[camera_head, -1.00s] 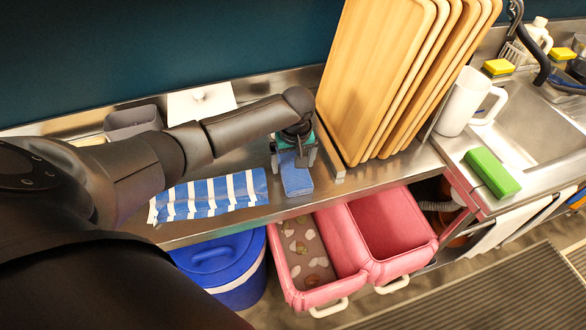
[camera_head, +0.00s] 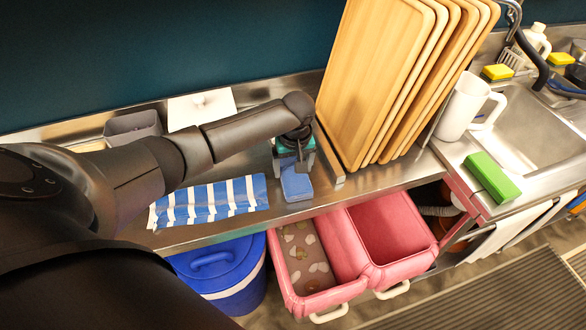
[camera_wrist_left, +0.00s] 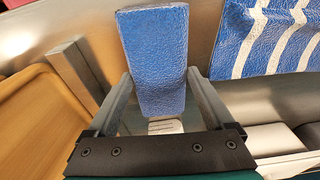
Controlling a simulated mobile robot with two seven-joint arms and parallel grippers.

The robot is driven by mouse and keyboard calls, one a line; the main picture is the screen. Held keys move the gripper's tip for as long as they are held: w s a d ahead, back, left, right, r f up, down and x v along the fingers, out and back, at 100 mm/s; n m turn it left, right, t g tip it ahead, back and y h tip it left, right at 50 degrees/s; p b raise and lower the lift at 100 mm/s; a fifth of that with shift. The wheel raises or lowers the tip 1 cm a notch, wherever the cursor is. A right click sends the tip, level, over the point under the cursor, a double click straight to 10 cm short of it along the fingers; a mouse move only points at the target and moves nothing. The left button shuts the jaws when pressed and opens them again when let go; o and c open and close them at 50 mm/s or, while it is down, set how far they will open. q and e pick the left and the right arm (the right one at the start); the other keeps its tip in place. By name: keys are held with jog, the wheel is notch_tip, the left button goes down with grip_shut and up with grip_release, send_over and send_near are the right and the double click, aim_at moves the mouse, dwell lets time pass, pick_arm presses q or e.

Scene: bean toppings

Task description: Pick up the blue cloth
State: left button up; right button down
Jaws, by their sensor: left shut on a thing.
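The blue cloth (camera_head: 296,186) is a small blue block-like piece near the counter's front edge, left of the wooden boards. My left gripper (camera_head: 293,164) comes down over it from above and is shut on it. In the left wrist view the blue cloth (camera_wrist_left: 156,58) sits between the two fingers of the left gripper (camera_wrist_left: 158,92), with its far end sticking out past them. Whether its underside is clear of the counter I cannot tell. My right gripper is not in view.
A blue-and-white striped cloth (camera_head: 208,202) lies to the left on the steel counter (camera_head: 240,226). Wooden boards (camera_head: 370,75) stand close on the right. Pink bins (camera_head: 385,262) and a blue bucket (camera_head: 222,275) are below the front edge. A green sponge (camera_head: 491,177) lies near the sink.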

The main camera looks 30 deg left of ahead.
aim_at(293, 170)
pick_arm(q)
notch_tip(293, 170, up, 20)
jog(key=p, duration=0.3)
